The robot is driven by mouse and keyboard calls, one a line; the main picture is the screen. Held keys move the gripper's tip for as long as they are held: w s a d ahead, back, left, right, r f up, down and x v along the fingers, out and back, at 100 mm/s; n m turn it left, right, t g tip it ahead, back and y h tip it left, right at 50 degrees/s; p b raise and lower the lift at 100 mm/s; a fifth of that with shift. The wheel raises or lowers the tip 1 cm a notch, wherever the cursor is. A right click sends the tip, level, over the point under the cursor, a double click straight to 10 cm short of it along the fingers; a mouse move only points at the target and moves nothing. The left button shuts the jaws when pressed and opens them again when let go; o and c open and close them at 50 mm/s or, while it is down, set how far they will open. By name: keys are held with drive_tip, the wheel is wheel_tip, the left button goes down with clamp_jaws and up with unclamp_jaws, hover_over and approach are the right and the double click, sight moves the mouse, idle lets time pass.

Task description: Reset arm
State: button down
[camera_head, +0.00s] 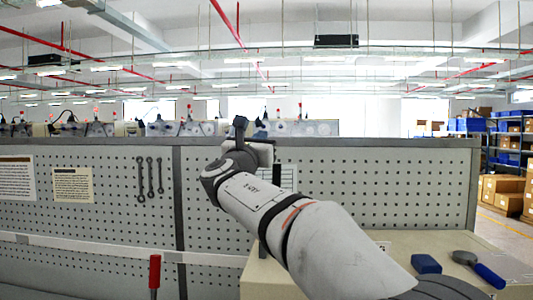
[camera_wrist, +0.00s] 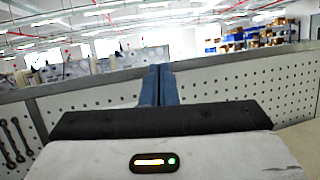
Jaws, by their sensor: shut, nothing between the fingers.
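My gripper shows in the wrist view (camera_wrist: 158,72), with its two blue fingers pressed together and nothing between them. In the head view my gripper (camera_head: 240,122) is at the end of my raised white arm, near the top edge of the perforated panel, and its fingers are small and hard to make out there. The arm reaches up from the lower right and bends at its far end.
A perforated panel (camera_head: 350,185) spans the view behind my arm. Wrenches (camera_head: 150,177) hang on it at left. A red-handled tool (camera_head: 155,270) stands below. A blue block (camera_head: 426,264) and a blue-handled tool (camera_head: 488,275) lie on the worktop (camera_head: 400,245). Shelves (camera_head: 508,150) with boxes stand at right.

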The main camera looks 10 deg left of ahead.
drive_tip(key=shift+s+a+r, duration=0.15)
drive_tip(key=shift+s+r, duration=0.3)
drive_tip(key=shift+s, duration=0.25)
drive_tip(key=s+d+f+m+g+h, duration=0.2)
drive_tip(key=d+f+m+g, duration=0.3)
drive_tip(key=d+f, duration=0.5)
drive_tip(key=s+d+f+m+g+h, duration=0.1)
drive_tip(key=s+d+f+m+g, duration=0.25)
drive_tip(key=d+f+m, duration=0.6)
drive_tip(key=s+d+f+m+g+y, duration=0.1)
drive_tip(key=s+d+f+m+g, duration=0.55)
drive_tip(key=s+d+f, duration=0.4)
drive_tip(key=s+a+f+m+g+y, duration=0.1)
drive_tip(key=s+f+m+g+y, duration=0.2)
drive_tip(key=s+f+m, duration=0.9)
drive_tip(key=s+f+y, duration=0.2)
drive_tip(key=s+f, duration=0.1)
drive_tip(key=s, duration=0.2)
drive_tip(key=shift+s+a+f+g, duration=0.2)
drive_tip(key=shift+a+f+g, duration=0.1)
drive_tip(key=shift+a+f, duration=0.05)
